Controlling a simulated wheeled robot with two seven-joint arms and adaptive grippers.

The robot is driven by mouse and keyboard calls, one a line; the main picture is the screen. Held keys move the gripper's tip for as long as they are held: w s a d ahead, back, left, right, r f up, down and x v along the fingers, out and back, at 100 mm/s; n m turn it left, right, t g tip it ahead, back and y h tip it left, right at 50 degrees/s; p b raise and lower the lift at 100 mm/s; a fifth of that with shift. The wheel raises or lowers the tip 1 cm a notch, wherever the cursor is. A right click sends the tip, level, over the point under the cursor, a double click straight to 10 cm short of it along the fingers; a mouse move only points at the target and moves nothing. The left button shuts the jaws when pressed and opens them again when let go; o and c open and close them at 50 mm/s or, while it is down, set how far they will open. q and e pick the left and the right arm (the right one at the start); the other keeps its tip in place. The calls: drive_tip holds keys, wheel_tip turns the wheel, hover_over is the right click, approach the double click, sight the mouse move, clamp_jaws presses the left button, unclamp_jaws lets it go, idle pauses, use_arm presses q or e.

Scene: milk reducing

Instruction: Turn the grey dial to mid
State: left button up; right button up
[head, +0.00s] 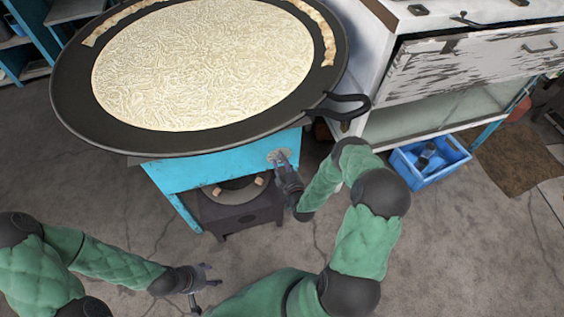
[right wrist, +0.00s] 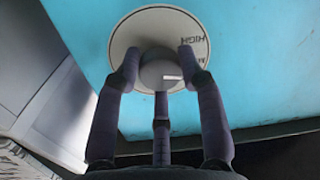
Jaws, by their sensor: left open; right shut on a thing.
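The grey dial (right wrist: 160,72) sits on a round pale plate (right wrist: 125,42) on the blue stove front. In the right wrist view its white pointer line points right, by lettering partly hidden by a finger; "HIGH" shows above that. My right gripper (right wrist: 160,75) is shut around the dial, with fingers on both sides and one below. In the head view the right gripper (head: 283,165) reaches the plate (head: 280,155) on the stove front and hides the dial. My left gripper (head: 203,278) is open and empty, low over the floor.
A large black pan (head: 70,90) of pale noodle-like contents tops the blue stove (head: 185,172); its handle (head: 345,106) juts out above my right arm. A dark burner stand (head: 240,215) is below. A blue crate (head: 432,172) sits right.

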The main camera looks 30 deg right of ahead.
drive_tip(key=shift+w+r+n, duration=0.15)
drive_tip(key=shift+r+n, duration=0.05)
drive_tip(key=shift+n, duration=0.1)
drive_tip(key=o, duration=1.1)
drive_tip(key=shift+a, duration=0.1)
drive_tip(key=shift+f, duration=0.1)
drive_tip(key=s, duration=0.4)
drive_tip(key=s+a, duration=0.1)
drive_tip(key=s, duration=0.3)
drive_tip(key=s+a, duration=0.1)
drive_tip(key=s, duration=0.3)
drive_tip(key=shift+r, duration=0.25)
